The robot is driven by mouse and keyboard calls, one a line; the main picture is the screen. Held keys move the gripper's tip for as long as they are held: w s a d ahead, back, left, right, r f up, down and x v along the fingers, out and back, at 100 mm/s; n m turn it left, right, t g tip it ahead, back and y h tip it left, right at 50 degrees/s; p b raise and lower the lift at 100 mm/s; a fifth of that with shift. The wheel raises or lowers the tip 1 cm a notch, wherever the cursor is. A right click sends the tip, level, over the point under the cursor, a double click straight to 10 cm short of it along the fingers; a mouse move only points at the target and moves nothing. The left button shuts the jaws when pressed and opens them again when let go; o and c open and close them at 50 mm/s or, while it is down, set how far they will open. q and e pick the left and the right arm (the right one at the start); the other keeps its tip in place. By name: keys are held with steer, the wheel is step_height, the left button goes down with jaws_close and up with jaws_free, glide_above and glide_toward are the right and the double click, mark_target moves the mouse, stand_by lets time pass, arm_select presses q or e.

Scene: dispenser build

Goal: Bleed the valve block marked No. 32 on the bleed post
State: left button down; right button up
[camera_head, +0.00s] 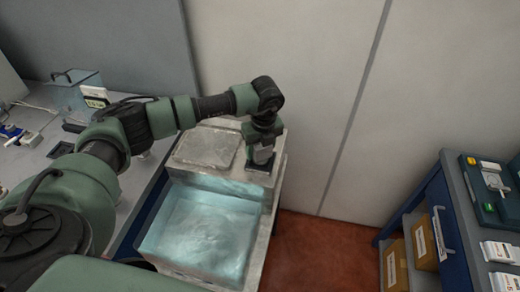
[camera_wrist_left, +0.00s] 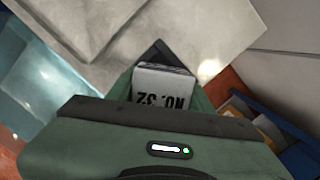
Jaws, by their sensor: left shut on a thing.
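The valve block is pale with a dark "NO. 32" marking, which reads upside down in the left wrist view (camera_wrist_left: 165,92). My left gripper (camera_head: 263,150) is shut on this block and points down at the back right corner of the pale stand. In the head view, a dark square pad (camera_head: 260,168) lies right under the gripper. It also shows as a dark corner behind the block in the left wrist view. I cannot tell whether the block touches the pad, or whether the pad belongs to the bleed post. My right gripper is not in view.
A clear basin of bluish water (camera_head: 200,235) is in front of the stand. A pale raised plate (camera_head: 207,147) lies left of the gripper. A blue cart (camera_head: 440,232) with cardboard boxes stands at the right, and a grey bench with a clear box (camera_head: 78,92) at the left.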

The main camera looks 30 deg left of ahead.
arm_select(q)
steer(key=shift+f, duration=0.3)
steer(key=c, duration=1)
jaws_free()
steer(key=shift+w+b, duration=0.1)
steer(key=shift+b, duration=0.2)
steer(key=shift+o, duration=0.6)
steer(key=shift+s+d+r+p, duration=0.1)
steer(key=shift+r+p, duration=0.55)
steer(key=shift+r, duration=0.3)
steer(key=shift+s+d+r+p, duration=0.15)
steer(key=shift+r+p, duration=0.55)
steer(key=shift+r, duration=0.3)
steer(key=shift+s+d+r+p, duration=0.1)
steer(key=shift+r+p, duration=0.55)
steer(key=shift+r, duration=0.3)
steer(key=shift+s+d+r+p, duration=0.15)
steer(key=shift+r+p, duration=0.6)
steer(key=shift+r, duration=0.5)
steer(key=shift+s+d+r+p, duration=0.15)
steer(key=shift+r+p, duration=0.55)
steer(key=shift+r, duration=0.55)
steer(key=shift+f, duration=0.1)
